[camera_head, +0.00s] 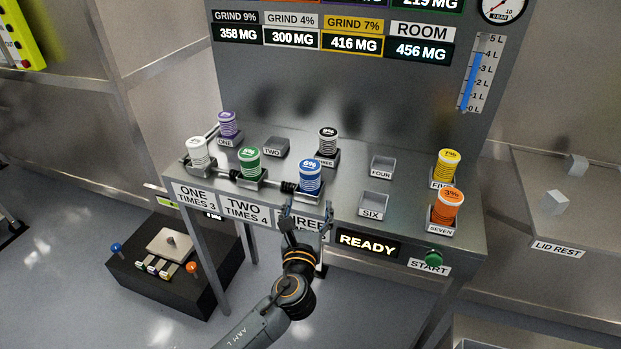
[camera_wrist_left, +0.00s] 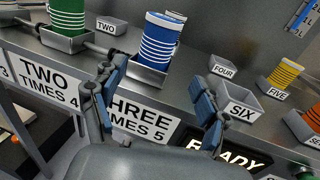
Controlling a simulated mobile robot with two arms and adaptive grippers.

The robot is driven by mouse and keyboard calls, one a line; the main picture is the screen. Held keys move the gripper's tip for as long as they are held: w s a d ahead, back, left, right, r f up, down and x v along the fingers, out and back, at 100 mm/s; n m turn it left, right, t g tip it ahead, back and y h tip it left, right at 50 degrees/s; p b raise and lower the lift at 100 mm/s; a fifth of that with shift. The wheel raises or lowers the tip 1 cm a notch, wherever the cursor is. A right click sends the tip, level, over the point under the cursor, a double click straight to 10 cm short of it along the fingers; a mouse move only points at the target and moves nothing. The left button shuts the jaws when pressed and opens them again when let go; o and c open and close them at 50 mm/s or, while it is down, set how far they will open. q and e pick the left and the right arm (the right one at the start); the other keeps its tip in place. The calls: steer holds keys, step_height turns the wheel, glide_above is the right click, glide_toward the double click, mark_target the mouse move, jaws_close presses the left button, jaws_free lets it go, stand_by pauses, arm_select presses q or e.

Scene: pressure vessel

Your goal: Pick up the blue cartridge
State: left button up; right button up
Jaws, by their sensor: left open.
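The blue cartridge (camera_head: 311,177) stands upright in a small grey holder (camera_head: 309,198) near the front edge of the metal table, with white bands around it. In the left wrist view the blue cartridge (camera_wrist_left: 159,42) shows beyond the fingers, in its tray above the "THREE TIMES 5" label. My left gripper (camera_head: 304,212) is open and empty, in front of the table's edge and just below the cartridge, apart from it. In the left wrist view my left gripper's fingers (camera_wrist_left: 160,95) are spread wide. My right gripper is not in view.
A green cartridge (camera_head: 249,163) stands left of the blue one, with a white cartridge (camera_head: 199,153) further left. A black-and-white cartridge (camera_head: 327,141) stands behind. Empty holders FOUR (camera_head: 382,165) and SIX (camera_head: 374,203) are to the right, then yellow (camera_head: 447,167) and orange (camera_head: 447,206) cartridges.

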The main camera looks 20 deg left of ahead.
mark_target(309, 187)
arm_select(q)
steer(key=w, duration=0.2)
steer(key=w+a, duration=0.1)
steer(key=w, duration=0.1)
steer(key=shift+f, duration=0.1)
steer(key=shift+w+a, duration=0.15)
steer(key=shift+w, duration=0.25)
steer(key=w, duration=0.2)
steer(key=w+a, duration=0.1)
steer(key=w, duration=0.1)
steer(key=shift+w, duration=0.25)
steer(key=c, duration=1.3)
steer(key=shift+c, duration=1)
steer(key=shift+r+p, duration=0.2)
steer(key=shift+p, duration=0.1)
